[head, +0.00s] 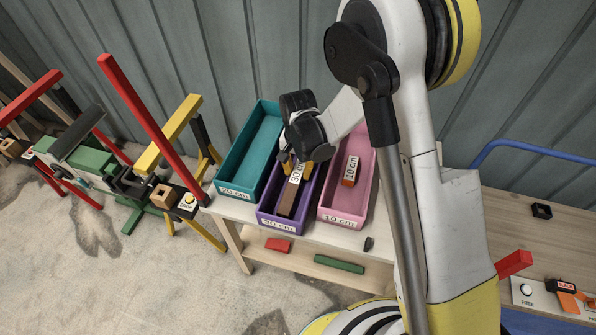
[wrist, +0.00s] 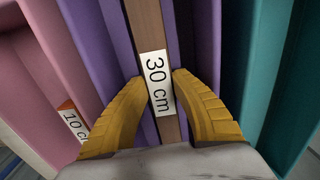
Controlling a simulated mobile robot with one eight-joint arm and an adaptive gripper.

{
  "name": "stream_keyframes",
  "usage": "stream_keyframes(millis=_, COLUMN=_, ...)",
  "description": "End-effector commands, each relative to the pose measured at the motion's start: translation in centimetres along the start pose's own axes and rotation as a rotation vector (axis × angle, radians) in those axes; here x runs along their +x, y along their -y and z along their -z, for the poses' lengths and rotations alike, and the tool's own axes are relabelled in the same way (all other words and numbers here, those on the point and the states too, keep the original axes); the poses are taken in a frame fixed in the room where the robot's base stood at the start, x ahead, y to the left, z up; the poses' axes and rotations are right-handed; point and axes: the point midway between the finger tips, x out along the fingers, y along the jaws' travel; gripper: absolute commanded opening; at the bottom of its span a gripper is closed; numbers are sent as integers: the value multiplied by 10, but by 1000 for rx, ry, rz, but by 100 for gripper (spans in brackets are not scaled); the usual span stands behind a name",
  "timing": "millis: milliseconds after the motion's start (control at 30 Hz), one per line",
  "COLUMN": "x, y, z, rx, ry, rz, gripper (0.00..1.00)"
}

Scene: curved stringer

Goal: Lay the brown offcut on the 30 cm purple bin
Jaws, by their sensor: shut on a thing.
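The brown offcut (head: 286,204) is a long bar with a white "30 cm" label. It lies lengthwise within the purple bin (head: 277,224), whose front carries a "30 cm" label. My gripper (head: 295,168) reaches into the bin from above, near its back half. In the wrist view my gripper's yellow fingers (wrist: 158,74) are shut on the offcut (wrist: 147,22), one on each side of the label. Purple bin walls (wrist: 102,60) show on both sides of it. I cannot tell whether the offcut touches the bin floor.
An empty teal "20 cm" bin (head: 235,193) stands left of the purple one. A pink "10 cm" bin (head: 342,220) with an orange-brown block (head: 350,171) stands right. A red piece (head: 278,245) and a green piece (head: 339,264) lie on the lower shelf.

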Motion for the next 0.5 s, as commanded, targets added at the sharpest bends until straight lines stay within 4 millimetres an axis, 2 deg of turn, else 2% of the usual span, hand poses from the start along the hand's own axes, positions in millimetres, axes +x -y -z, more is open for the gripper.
stream_keyframes(millis=100, x=4, y=0, z=0, rx=0, ry=0, rz=0, gripper=0)
stream_keyframes(millis=133, x=4, y=0, z=0, rx=0, ry=0, rz=0, gripper=36)
stream_keyframes(millis=167, x=3, y=0, z=0, rx=0, ry=0, rz=0, gripper=45)
stream_keyframes(millis=200, x=3, y=0, z=0, rx=0, ry=0, rz=0, gripper=48)
stream_keyframes(millis=500, x=1, y=0, z=0, rx=0, ry=0, rz=0, gripper=48)
